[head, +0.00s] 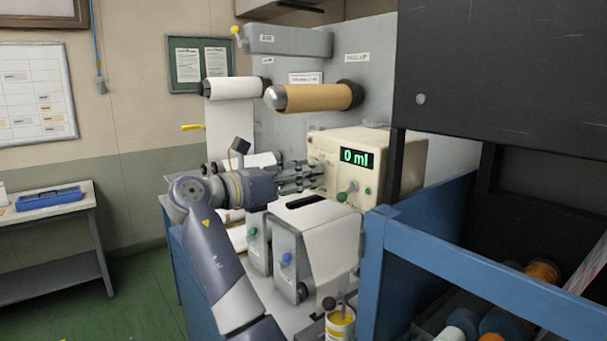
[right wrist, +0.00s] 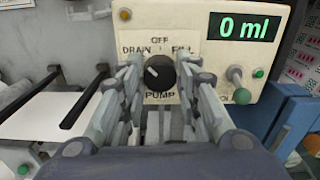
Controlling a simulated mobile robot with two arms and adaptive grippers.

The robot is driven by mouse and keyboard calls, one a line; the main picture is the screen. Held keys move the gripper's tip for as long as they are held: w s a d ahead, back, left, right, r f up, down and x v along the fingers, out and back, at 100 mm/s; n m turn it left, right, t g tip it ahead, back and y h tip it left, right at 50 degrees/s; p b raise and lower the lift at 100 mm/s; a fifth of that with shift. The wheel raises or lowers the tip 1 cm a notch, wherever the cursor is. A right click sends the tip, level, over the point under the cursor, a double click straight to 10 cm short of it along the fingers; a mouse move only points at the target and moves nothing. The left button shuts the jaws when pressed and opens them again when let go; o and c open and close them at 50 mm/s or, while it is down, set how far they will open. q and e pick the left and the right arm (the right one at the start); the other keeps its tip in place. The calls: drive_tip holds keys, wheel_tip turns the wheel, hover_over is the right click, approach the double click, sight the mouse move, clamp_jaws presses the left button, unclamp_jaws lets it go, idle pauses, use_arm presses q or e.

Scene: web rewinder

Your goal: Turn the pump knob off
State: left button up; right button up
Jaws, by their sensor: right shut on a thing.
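The pump knob (right wrist: 161,73) is a round black dial on the cream pump box (head: 410,160). It sits among the labels OFF above, DRAIN at upper left, FILL at upper right and PUMP below. Its white mark points to the upper left, toward DRAIN. My right gripper (right wrist: 161,80) is shut on the knob, a finger at each side. In the head view my right gripper (head: 312,177) reaches the box's front and hides the knob. The green display (head: 357,159) reads 0 ml. My left gripper is not in view.
A small toggle lever (right wrist: 236,82) and a green button (right wrist: 242,96) are right of the knob. Metal units with a paper web (head: 335,235) stand below the box. A blue frame (head: 375,265) and a dark cabinet (head: 460,70) stand at right.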

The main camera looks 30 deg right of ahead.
drive_tip(key=m, duration=0.8)
idle(0.6)
drive_tip(key=o, duration=1.1)
drive_tip(key=shift+c, duration=0.2)
